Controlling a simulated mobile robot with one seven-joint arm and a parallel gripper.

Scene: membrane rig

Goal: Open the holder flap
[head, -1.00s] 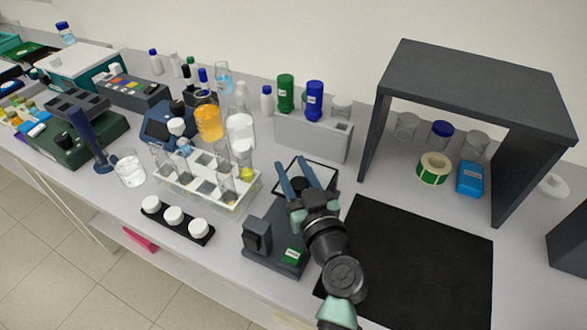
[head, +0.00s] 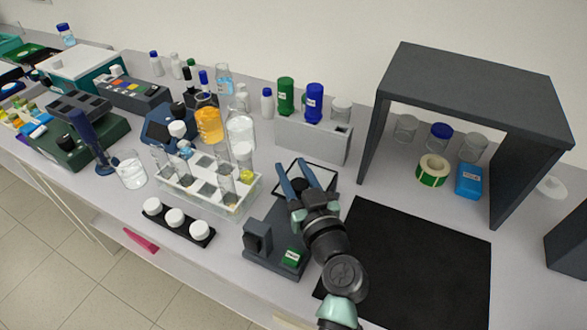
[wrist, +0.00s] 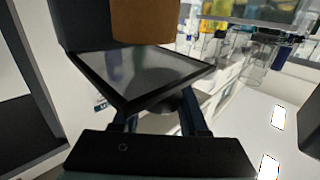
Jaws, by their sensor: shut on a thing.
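The holder (head: 262,270) is a dark grey stand on the bench, with a dark block and a green labelled piece on it. Its flap (head: 318,170) looks like a black-framed pale pane, standing tilted up behind the base. In the wrist view the flap (wrist: 135,75) fills the middle, tilted, with a dark block and a brown piece behind it. My gripper (head: 292,172) is at the flap, one finger on each side of a dark knob-like part. In the wrist view my gripper (wrist: 160,112) is shut on that part at the flap's edge, which is mostly hidden.
A black mat (head: 420,265) lies to the right. A dark open-fronted shelter (head: 480,75) stands behind it. A tube rack (head: 205,190) and a tray of white-capped jars (head: 180,220) stand close on the left. A grey bottle rack (head: 310,138) is behind.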

